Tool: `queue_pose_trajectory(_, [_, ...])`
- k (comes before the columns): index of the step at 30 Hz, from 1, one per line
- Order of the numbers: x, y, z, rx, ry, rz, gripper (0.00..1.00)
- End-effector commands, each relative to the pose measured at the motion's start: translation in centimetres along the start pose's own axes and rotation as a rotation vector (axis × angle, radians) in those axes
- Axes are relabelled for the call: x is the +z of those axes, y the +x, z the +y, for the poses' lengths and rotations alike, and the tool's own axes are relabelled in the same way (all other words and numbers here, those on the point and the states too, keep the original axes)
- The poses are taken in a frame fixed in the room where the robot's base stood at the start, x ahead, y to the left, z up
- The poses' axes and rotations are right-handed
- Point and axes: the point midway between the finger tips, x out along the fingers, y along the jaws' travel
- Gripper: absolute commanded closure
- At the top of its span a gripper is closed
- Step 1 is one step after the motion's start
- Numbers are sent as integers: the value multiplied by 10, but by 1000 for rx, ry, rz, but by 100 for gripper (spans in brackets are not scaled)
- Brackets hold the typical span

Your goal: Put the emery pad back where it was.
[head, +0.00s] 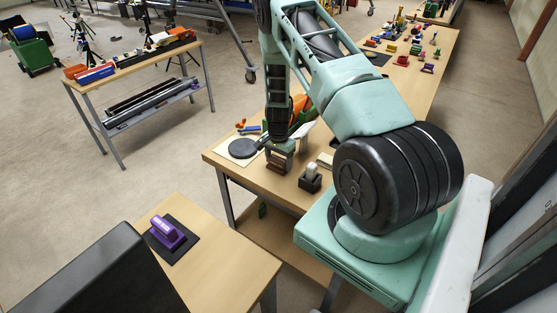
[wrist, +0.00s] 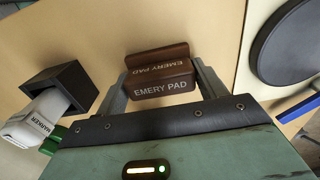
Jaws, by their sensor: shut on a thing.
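The emery pad (wrist: 162,86) is a brown block with a raised grip and "EMERY PAD" lettering on it. In the wrist view it sits between the two fingers of my gripper (wrist: 160,80), which are shut on it. In the head view the emery pad (head: 276,164) shows low at the fingers of my gripper (head: 278,158), over the near end of the long wooden table (head: 255,187). I cannot tell whether the pad touches the tabletop.
A dark holder (wrist: 72,85) with a white marker (wrist: 38,122) is beside my gripper. A round black disc (wrist: 290,45) lies on a pale sheet on the other side. A purple block (head: 167,233) rests on a black mat on a separate near table.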

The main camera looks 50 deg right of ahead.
Motion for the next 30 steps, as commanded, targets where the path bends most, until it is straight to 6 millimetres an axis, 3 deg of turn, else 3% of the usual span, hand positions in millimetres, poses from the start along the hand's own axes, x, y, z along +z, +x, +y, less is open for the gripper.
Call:
queue_pose_trajectory(4, [0, 5, 0, 0, 0, 0, 51])
queue_pose_trajectory(5, [0, 3, 0, 0, 0, 0, 21])
queue_pose_trajectory(6, [0, 3, 0, 0, 0, 0, 10])
queue_pose_trajectory(7, [0, 3, 0, 0, 0, 0, 8])
queue_pose_trajectory(20, [0, -6, -1, -2, -1, 1, 8])
queue_pose_trajectory(30, [0, -62, -2, -4, -3, 4, 8])
